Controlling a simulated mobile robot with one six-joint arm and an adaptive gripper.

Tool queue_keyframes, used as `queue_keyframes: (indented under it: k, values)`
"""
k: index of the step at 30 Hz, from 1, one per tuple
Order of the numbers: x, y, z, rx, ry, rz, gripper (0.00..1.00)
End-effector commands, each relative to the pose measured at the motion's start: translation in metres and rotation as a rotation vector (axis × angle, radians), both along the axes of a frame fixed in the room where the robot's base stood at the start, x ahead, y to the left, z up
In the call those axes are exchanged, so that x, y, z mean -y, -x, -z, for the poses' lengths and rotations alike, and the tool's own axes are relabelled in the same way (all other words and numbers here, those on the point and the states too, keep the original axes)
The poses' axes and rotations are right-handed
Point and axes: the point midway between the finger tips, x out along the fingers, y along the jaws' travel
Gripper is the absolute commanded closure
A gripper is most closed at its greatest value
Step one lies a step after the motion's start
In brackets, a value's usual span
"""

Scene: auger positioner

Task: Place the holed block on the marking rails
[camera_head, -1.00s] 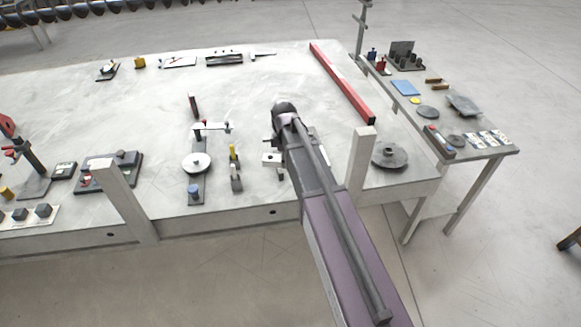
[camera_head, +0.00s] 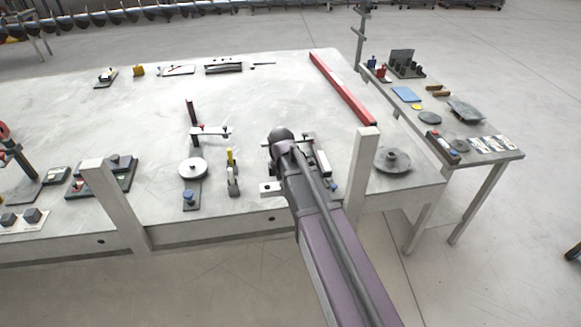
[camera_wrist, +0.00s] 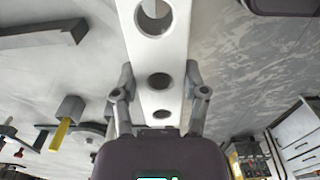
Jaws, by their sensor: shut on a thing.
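The holed block is a long white bar with round holes (camera_wrist: 158,54) in the wrist view. My gripper (camera_wrist: 157,76) is shut on it, one finger on each side. In the head view a pale end of the block (camera_head: 266,188) shows left of my arm, near the table's front edge; my arm hides the rest and my gripper. A dark fixture with parallel bars (camera_head: 224,67) lies at the back of the table and may be the marking rails, but I cannot tell for sure. Another fixture (camera_head: 322,163) is partly hidden behind my arm.
A yellow-topped stand (camera_head: 232,178) and a fixture with a pale disc (camera_head: 192,169) stand left of the block. A round flanged disc (camera_head: 393,160) lies at the right. A red bar (camera_head: 342,88) lies at the back right. The table's middle is largely clear.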

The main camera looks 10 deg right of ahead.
Motion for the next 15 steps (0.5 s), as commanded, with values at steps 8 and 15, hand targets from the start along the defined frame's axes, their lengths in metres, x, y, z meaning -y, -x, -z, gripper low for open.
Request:
queue_keyframes:
  k: [8,15]
  values:
    - [0.001,-0.005,0.0,0.0,0.0,0.001,1.0]
    - [0.01,-0.03,0.003,0.0,0.0,0.001,1.0]
